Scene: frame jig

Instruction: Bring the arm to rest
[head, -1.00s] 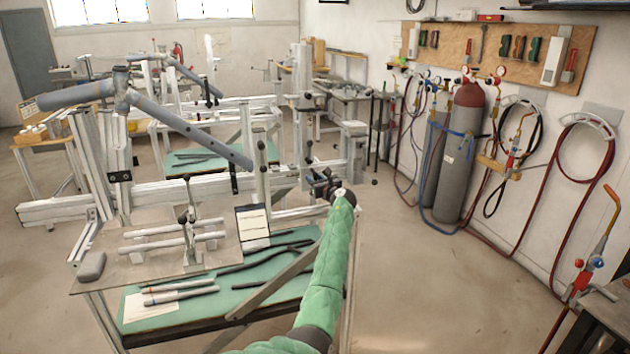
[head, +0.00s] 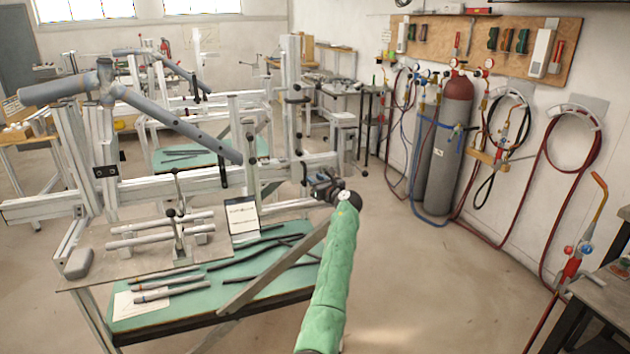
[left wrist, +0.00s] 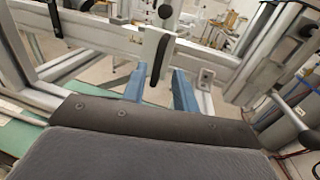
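My left arm, in a green sleeve, comes up from the bottom middle of the head view. A white bracket with a black lever (left wrist: 158,58) shows beyond that gap, and I see nothing held. A grey bicycle frame tube (head: 180,125) is mounted on the jig. My right gripper is not in view.
Under the jig is a green-topped bench (head: 215,285) with several dark tubes and a paper sheet. Grey gas cylinders (head: 448,150) and hoses stand along the right wall. A dark-edged table (head: 600,300) is at the lower right. The floor between is clear.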

